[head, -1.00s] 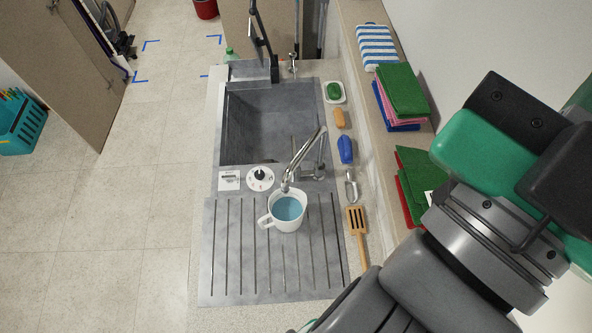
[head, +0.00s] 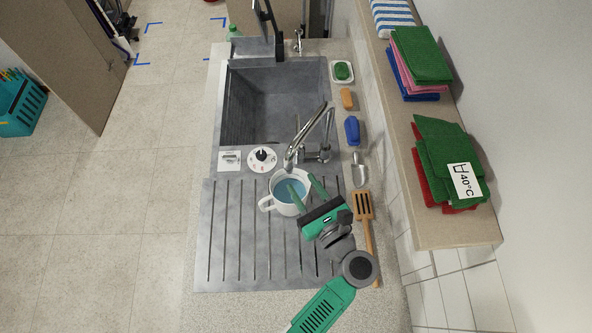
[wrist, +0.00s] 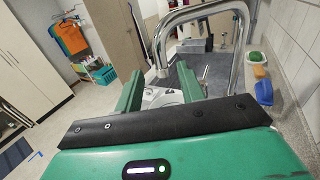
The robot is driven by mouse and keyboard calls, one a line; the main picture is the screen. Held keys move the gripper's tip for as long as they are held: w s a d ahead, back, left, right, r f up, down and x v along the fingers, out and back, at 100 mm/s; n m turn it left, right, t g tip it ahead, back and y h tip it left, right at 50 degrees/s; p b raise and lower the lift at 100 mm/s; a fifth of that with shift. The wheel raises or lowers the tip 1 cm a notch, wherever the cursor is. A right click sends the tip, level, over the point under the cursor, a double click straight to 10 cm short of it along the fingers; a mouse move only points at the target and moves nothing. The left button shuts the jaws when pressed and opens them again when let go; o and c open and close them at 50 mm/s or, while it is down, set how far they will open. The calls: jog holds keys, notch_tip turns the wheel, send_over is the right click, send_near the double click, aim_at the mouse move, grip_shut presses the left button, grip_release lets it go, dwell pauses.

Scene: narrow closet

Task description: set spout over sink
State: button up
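The chrome spout (head: 312,130) arches from its base at the sink's near right corner. Its outlet end points toward me, above the drainboard's far edge, beside the white mug. The grey sink basin (head: 232,130) lies beyond it. In the wrist view the spout (wrist: 200,12) crosses the top, its end hanging between the finger directions. My gripper (head: 303,187) is open, its green fingers reaching over the mug toward the spout. In the wrist view the gap between the fingers (wrist: 160,90) holds nothing I can make out. Whether a finger touches the spout is unclear.
A dial (head: 262,159) sits between drainboard and basin. A sponge, brush and wooden spatula (head: 364,207) line the right side. Folded cloths (head: 440,150) lie on the ledge.

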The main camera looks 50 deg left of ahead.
aim_at(290, 167)
jog(key=p+x, duration=0.1)
jog(key=x, duration=0.7)
grip_shut()
